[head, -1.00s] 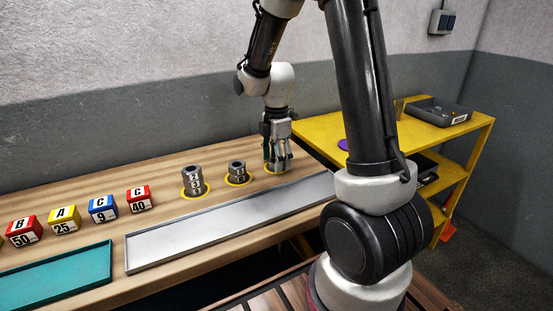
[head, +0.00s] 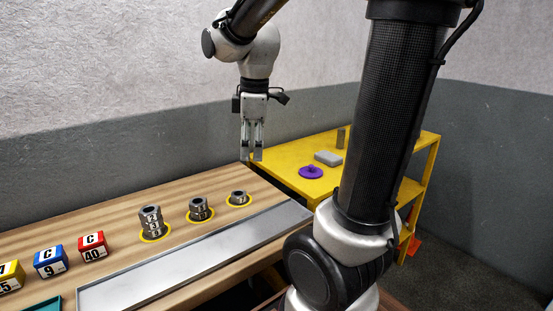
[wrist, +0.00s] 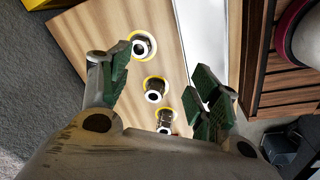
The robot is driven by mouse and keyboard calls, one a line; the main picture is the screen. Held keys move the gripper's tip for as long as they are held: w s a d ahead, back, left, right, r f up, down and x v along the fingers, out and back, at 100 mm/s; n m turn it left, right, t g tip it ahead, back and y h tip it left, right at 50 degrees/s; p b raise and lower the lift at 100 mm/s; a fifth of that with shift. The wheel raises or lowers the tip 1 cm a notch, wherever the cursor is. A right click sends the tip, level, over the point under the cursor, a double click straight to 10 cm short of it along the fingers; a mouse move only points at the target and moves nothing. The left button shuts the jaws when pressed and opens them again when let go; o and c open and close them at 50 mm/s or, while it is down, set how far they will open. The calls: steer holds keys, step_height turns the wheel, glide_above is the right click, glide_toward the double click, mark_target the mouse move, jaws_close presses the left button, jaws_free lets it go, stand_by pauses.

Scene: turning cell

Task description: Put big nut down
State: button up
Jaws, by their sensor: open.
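A single grey metal nut (head: 238,197) sits on the right-hand yellow ring on the wooden bench, and it also shows at the top of the row in the wrist view (wrist: 141,46). A two-high nut stack (head: 200,208) and a taller nut stack (head: 151,222) stand on the rings to its left. I cannot tell by size alone which one is the big nut. My gripper (head: 252,158) is open and empty, pointing down, well above the bench and apart from the nuts. In the wrist view, nothing is between its green-padded fingers (wrist: 160,90).
A long metal tray (head: 200,262) lies along the bench front. Numbered coloured blocks (head: 51,262) stand at the left. A yellow shelf unit (head: 290,160) at the right holds a purple part (head: 311,172) and a grey block (head: 328,158). The air around my gripper is clear.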

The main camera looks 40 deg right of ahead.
steer(key=s+r+m+t, duration=0.1)
steer(key=s+m+t, duration=0.1)
steer(key=s+m, duration=0.9)
steer(key=s, duration=0.2)
steer(key=shift+s+d+r+t, duration=0.15)
steer(key=shift+s+d+t, duration=0.15)
steer(key=shift+t, duration=0.1)
